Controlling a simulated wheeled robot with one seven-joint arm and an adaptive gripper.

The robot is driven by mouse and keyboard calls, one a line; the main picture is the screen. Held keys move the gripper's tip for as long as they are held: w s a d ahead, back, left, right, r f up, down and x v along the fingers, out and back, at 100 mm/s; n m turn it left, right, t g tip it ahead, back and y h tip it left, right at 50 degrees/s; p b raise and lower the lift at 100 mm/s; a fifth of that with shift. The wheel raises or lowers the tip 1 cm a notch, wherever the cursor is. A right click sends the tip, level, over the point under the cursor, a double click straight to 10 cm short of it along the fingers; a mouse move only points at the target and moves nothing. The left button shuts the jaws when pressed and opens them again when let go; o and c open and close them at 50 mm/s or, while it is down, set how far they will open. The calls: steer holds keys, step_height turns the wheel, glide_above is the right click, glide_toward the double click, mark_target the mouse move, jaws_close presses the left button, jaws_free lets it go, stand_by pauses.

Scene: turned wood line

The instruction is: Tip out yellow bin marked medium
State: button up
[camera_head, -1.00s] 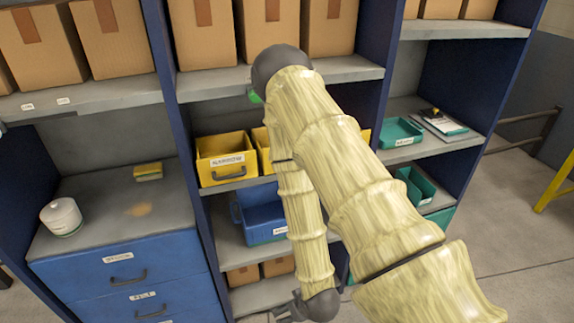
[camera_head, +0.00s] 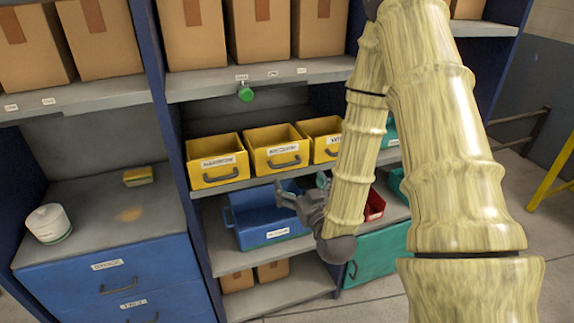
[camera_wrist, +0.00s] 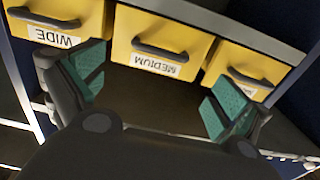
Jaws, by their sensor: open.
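The yellow bin marked medium (camera_head: 275,162) stands in the middle of a row of yellow bins on the shelf, upright, with a dark handle on its front. Its label reads MEDIUM in the wrist view, where the bin (camera_wrist: 180,30) shows at the top centre, between the fingers. My gripper (camera_head: 303,190) is open and empty, in front of and below the bin row, near the blue bin. Its green-padded fingers (camera_wrist: 155,92) are spread apart and do not touch the bin. The inside of the bin is barely visible.
Other yellow bins stand close on both sides, one at left (camera_head: 217,160) and the wide one at right (camera_wrist: 60,18). A blue bin (camera_head: 268,225) sits on the shelf below. A red bin (camera_head: 375,205) shows behind my arm.

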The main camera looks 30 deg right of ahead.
mark_target(287, 164)
steer(key=p+x, duration=0.3)
steer(key=x, duration=0.6)
steer(key=shift+w, duration=0.4)
steer(key=shift+c, duration=0.4)
